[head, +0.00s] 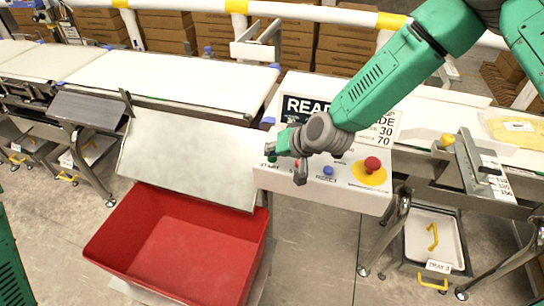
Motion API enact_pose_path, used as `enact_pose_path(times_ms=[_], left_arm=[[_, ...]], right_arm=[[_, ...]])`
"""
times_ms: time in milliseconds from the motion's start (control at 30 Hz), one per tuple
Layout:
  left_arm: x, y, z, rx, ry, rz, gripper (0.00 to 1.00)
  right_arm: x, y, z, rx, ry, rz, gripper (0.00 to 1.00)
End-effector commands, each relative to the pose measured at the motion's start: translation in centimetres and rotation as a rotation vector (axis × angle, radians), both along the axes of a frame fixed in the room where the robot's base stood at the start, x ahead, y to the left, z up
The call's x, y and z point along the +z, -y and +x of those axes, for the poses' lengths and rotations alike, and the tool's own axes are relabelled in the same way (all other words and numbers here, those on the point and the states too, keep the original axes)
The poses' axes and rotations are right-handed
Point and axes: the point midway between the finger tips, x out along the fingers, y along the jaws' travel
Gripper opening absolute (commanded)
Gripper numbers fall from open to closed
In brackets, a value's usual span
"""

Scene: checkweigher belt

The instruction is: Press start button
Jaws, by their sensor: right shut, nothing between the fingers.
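The control panel (340,190) is a white box with a display reading "READ…", partly hidden by my right arm. The green start button (272,158) sits at its left end above a "START" label, partly covered by my right gripper. My right gripper (299,176) is shut and empty. It is over the left part of the panel, with its fingertips pointing down, just right of the start button in the picture. I cannot tell whether it touches the panel. My left gripper is not in view.
A blue button (328,170) and a red mushroom button (372,164) on a yellow disc are to the right on the panel. A red bin (180,250) stands below left. White conveyor belts (170,80) run behind. A tray (435,235) is under the right belt.

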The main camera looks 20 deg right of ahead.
Motion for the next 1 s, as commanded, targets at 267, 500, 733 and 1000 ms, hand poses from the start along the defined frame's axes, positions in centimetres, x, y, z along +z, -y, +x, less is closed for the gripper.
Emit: enact_pose_path(times_ms=[267, 500, 733, 1000], left_arm=[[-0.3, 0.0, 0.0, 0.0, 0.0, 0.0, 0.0], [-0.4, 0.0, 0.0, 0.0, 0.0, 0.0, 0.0], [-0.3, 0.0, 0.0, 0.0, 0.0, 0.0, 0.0], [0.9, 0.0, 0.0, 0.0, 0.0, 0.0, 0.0]], right_arm=[[-0.5, 0.1, 0.0, 0.0, -0.001, 0.002, 0.0], [-0.6, 0.2, 0.0, -0.001, -0.002, 0.001, 0.0], [-0.5, 0.2, 0.0, -0.001, -0.003, 0.001, 0.0], [1.0, 0.3, 0.0, -0.001, -0.002, 0.001, 0.0]])
